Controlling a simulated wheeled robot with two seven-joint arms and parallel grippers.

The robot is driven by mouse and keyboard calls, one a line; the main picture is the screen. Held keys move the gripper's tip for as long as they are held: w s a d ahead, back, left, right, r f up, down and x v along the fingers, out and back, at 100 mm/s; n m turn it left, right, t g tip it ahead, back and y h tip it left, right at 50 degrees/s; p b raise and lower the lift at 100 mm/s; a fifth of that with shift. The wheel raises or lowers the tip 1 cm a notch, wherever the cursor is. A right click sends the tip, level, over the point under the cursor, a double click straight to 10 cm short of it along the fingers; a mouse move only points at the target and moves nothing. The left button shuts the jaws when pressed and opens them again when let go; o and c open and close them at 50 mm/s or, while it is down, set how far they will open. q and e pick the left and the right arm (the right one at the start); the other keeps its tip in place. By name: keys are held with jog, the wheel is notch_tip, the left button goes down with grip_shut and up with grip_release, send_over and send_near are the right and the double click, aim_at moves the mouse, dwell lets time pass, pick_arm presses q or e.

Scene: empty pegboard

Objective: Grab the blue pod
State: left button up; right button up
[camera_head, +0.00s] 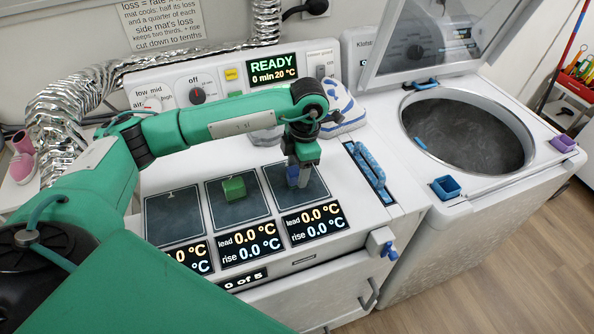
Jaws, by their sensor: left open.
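The blue pod (292,174) is on the right one of the dark square mats (316,189), partly hidden by my gripper. My left gripper (298,178) points down over this mat, its grey fingers right at the blue pod. It is open; I cannot tell from this view whether the pod is fully between the fingers or touched by them. My right gripper is not in view.
A green pod (234,188) sits on the middle mat; the left mat (172,218) holds no pod. A blue brush-like handle (369,165) lies right of the mats.

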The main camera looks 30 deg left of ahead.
aim_at(297, 169)
pick_arm(q)
jog(key=shift+s+f, duration=0.1)
jog(key=shift+f, duration=0.5)
jog(key=c, duration=1)
jog(key=shift+c, duration=0.2)
jog(key=shift+r, duration=0.6)
notch_tip(297, 169, up, 8)
jog(key=shift+f+b, duration=0.1)
jog(key=shift+b, duration=1.05)
notch_tip(297, 169, up, 11)
